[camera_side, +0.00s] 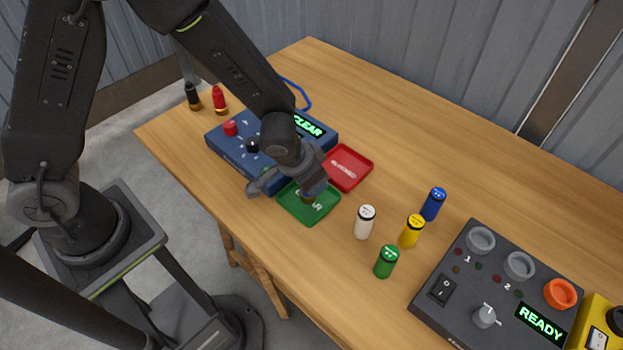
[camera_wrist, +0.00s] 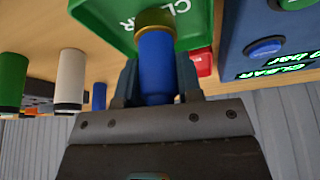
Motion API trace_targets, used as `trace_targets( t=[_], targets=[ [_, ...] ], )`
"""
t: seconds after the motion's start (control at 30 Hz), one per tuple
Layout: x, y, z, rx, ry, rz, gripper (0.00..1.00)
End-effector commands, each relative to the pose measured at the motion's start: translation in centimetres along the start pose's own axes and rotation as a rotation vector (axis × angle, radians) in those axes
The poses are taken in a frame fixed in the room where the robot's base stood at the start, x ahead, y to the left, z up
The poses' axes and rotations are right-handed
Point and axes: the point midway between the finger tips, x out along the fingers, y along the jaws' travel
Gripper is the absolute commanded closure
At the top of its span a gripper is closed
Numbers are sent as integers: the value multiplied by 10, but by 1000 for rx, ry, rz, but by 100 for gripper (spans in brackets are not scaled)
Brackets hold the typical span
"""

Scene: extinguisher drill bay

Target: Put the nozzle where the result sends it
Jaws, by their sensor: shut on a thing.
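My gripper (camera_side: 302,186) is shut on a blue nozzle with a brass end (camera_wrist: 156,62), low over the green tray (camera_side: 290,206). The nozzle is mostly hidden by my gripper in the side view. In the wrist view its brass end is against the green tray's floor in the picture, which reads CLEAR (camera_wrist: 158,10); I cannot tell whether it touches. The blue test box (camera_side: 228,150) has a lit green display (camera_side: 308,126) that reads CLEAR. The red tray (camera_side: 348,168) lies just right of the green tray and looks empty.
A black nozzle (camera_side: 192,96) and a red nozzle (camera_side: 219,100) stand behind the box. White (camera_side: 365,222), yellow (camera_side: 411,231), blue (camera_side: 433,204) and green (camera_side: 386,262) cylinders stand right of the trays. A dark console (camera_side: 461,262) shows READY. The table's back middle is clear.

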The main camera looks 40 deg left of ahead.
Motion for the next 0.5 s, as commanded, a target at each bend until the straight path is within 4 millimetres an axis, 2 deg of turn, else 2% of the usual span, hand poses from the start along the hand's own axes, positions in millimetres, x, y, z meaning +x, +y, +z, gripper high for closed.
trace_targets(
  t=[0.43, 0.47, 0.5],
  targets=[
    [7, 0, 3, 0, -1, 0, 99],
    [7, 0, 3, 0, -1, 0, 65],
    [7, 0, 3, 0, 0, 0, 61]
  ],
)
